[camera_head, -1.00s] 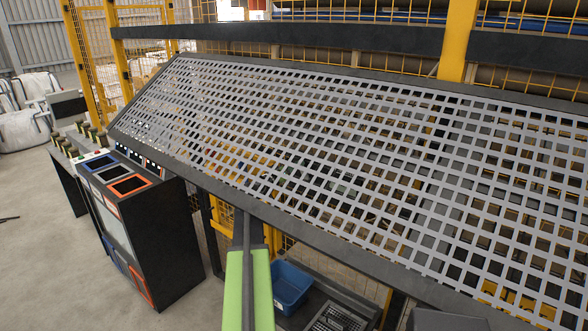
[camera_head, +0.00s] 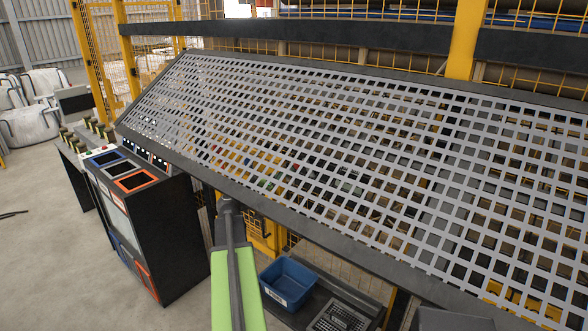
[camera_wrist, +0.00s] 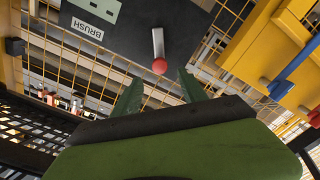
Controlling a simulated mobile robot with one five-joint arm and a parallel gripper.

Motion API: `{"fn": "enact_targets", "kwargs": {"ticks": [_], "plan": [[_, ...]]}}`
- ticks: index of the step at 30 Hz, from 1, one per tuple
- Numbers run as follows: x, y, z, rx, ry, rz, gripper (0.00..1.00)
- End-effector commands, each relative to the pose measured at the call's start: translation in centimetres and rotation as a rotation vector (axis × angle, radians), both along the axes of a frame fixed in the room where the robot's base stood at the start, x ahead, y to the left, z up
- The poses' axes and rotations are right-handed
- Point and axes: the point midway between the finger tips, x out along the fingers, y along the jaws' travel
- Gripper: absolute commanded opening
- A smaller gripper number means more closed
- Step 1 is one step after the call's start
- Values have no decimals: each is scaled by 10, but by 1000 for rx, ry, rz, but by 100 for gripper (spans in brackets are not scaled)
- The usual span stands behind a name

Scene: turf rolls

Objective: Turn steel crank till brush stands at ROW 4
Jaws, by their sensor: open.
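The steel crank (camera_wrist: 158,42) shows in the wrist view as a short pale bar with a red knob (camera_wrist: 160,66) at its lower end, on a dark panel (camera_wrist: 140,22). A label reading BRUSH (camera_wrist: 88,27) is on the panel to its left. My gripper (camera_wrist: 159,76) is open, its two green fingers spread with nothing between them. The red knob lies just beyond the fingertips, about midway between them; I see no contact. The brush itself and any row marks cannot be made out. In the head view my gripper is hidden beneath the perforated sheet.
A large perforated grey sheet (camera_head: 350,150) slopes above my arm. A black console (camera_head: 150,220) stands left, a blue bin (camera_head: 288,282) below. In the wrist view a yellow box (camera_wrist: 262,45) with a blue lever (camera_wrist: 298,68) is at right. Yellow mesh surrounds the panel.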

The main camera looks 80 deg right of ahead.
Motion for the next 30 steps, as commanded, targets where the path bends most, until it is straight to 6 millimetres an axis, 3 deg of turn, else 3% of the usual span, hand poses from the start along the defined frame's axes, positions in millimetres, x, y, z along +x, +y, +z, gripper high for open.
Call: {"fn": "enact_targets", "kwargs": {"ticks": [3, 9, 20, 25, 30], "plan": [[12, 30, 0, 0, 0, 1, 50], [25, 57, 0, 0, 0, 0, 50], [28, 62, 0, 0, 0, -1, 49], [24, 63, 0, 57, 128, -20, 26], [31, 35, 1, 273, 570, -135, 4]]}}
